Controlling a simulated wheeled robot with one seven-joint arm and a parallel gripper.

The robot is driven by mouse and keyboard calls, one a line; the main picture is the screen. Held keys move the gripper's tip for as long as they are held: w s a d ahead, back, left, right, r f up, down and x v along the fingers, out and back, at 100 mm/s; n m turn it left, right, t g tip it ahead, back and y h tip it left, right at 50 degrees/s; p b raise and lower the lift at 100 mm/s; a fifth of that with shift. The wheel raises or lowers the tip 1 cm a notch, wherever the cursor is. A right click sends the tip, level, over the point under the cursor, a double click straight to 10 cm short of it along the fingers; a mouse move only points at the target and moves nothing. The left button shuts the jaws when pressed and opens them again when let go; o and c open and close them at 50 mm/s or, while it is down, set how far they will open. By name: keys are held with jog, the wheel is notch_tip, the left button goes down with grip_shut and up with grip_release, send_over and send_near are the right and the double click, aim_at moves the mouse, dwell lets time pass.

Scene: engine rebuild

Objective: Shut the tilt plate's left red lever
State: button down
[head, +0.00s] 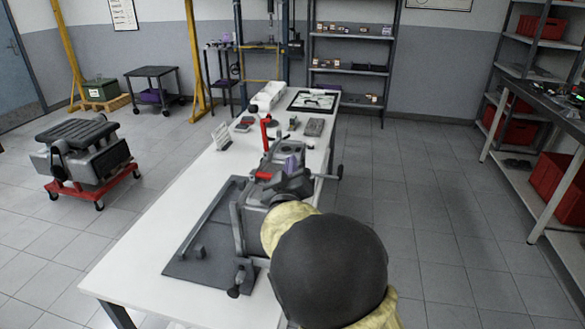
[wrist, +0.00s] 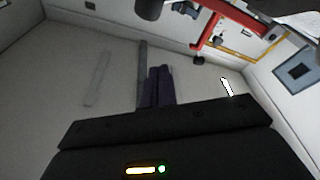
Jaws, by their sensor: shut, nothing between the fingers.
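The tilt plate fixture (head: 275,195) stands on the white table, a grey block with side plates, partly hidden behind my arm. One red lever (head: 266,135) stands upright at its far end. A second red part (head: 290,184), apparently the other lever, lies low across its top. I cannot tell for sure which lever is the left one. In the wrist view the purple fingers (wrist: 158,86) are together and empty. A red bar (wrist: 235,20) shows at upper right there.
The white table (head: 130,265) carries a dark flat tray (head: 190,270) at front and small parts at the back. A red engine stand (head: 95,188) is at left, a workbench (head: 530,125) at right. The floor right of the table is clear.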

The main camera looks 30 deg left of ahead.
jog(key=b+v, duration=0.2)
jog(key=v, duration=0.8)
jog(key=shift+s+r, duration=0.2)
jog(key=shift+r, duration=0.1)
jog(key=shift+a, duration=0.1)
jog(key=w+d+f+m+g+h+p, duration=0.2)
jog(key=w+d+m+g+p, duration=0.15)
jog(key=d, duration=0.75)
jog(key=w+d+f+m+g+h+p, duration=0.2)
jog(key=w+d+g, duration=0.15)
jog(key=d, duration=0.65)
jog(key=s+d+f+m+g+h+p, duration=0.2)
jog(key=s+d+m+g+p, duration=0.3)
jog(key=s+d, duration=1.3)
jog(key=d+g+h, duration=0.1)
jog(key=d+g, duration=0.2)
jog(key=g, duration=0.1)
jog(key=shift+d+m+p, duration=0.25)
jog(key=shift+m+p, duration=0.05)
jog(key=shift+m, duration=0.05)
